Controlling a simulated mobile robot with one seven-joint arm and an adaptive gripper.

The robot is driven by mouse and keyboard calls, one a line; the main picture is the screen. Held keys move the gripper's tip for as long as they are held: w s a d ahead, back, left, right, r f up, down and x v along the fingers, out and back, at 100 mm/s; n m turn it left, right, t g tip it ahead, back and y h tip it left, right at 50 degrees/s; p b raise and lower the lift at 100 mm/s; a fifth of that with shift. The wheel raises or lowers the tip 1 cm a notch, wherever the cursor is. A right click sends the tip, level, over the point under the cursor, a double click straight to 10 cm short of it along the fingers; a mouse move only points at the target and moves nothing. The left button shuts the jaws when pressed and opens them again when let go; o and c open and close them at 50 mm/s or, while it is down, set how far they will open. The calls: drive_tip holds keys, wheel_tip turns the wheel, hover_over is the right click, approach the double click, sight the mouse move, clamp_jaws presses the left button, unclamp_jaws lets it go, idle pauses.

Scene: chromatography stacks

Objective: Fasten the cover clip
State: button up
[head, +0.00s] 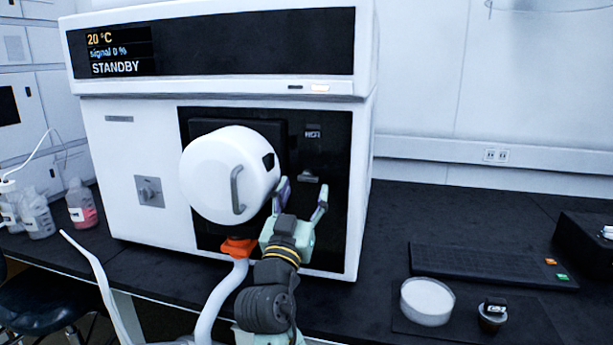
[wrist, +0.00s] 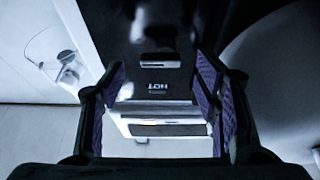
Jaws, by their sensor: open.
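The white round cover (head: 228,175) with a grey handle stands at the front of the instrument's black panel. It fills the right side of the wrist view (wrist: 275,85). A small dark piece (head: 268,161) sits on its right rim. A small grey fitting (head: 309,178) is on the panel right of the cover, below a HOT label (head: 312,134). I cannot tell which of these is the cover clip. My gripper (head: 302,196) is open in front of the panel, just right of the cover, with its fingers below and either side of the fitting. Nothing shows held between its pads.
The white instrument (head: 118,170) shows STANDBY and 20 °C. A white hose with an orange collar (head: 239,247) hangs under the cover, close to my arm. Bottles (head: 82,203) stand at left. A white dish (head: 427,301), a small jar (head: 493,315) and a keypad (head: 490,266) are on the dark bench at right.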

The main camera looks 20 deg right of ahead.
sight(307, 181)
drive_tip(key=shift+p+x, duration=0.35)
drive_tip(key=shift+x, duration=1.45)
drive_tip(key=shift+c, duration=0.6)
drive_tip(key=c, duration=1)
drive_tip(key=shift+c, duration=0.2)
